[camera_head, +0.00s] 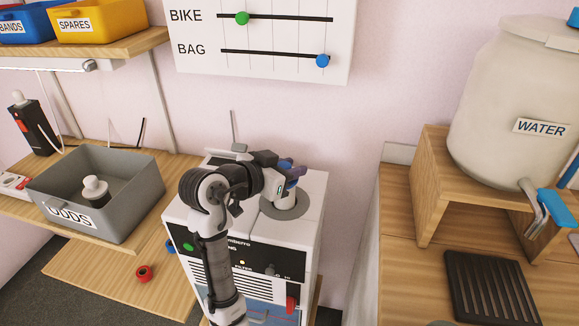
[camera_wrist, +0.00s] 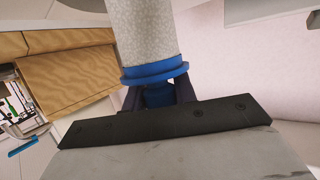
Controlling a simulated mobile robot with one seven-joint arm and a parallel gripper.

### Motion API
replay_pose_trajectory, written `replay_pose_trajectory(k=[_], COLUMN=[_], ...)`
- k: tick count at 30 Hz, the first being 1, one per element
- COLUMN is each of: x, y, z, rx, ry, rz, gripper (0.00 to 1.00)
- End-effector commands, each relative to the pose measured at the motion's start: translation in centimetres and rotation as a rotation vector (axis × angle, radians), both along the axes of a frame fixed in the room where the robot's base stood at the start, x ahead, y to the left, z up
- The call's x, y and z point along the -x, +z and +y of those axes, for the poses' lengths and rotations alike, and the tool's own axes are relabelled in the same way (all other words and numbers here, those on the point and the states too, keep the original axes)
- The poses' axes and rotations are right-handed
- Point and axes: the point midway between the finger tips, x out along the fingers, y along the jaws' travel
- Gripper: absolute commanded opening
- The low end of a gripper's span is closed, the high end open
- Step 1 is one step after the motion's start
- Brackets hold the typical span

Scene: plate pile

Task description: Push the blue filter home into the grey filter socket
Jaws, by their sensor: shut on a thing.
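The blue filter has a pale speckled cylinder body (camera_wrist: 147,32) with a blue collar (camera_wrist: 153,72) and a blue knob. My gripper (camera_wrist: 158,97) is shut on the knob, with a dark finger on each side. In the head view my gripper (camera_head: 284,166) is above the grey filter socket (camera_head: 285,212), a round grey ring in the top of the white machine. The filter's lower part shows just over the socket opening. My wrist hides part of it, and I cannot tell how far it is inside.
The white machine (camera_head: 255,250) stands between the left shelf and the right wooden counter (camera_head: 405,225). A grey ODDS bin (camera_head: 130,215) stands left, and a WATER container (camera_head: 510,110) on a wooden stand is right. A wall panel (camera_head: 270,35) hangs behind.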

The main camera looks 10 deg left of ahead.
Motion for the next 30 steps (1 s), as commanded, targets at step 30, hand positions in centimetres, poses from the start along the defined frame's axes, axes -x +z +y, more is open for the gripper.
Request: replay_pose_trajectory(k=[30], x=[0.0], y=[-2.7], z=[0.0], rx=[0.0], ry=[0.0], rz=[0.0], gripper=[0.02])
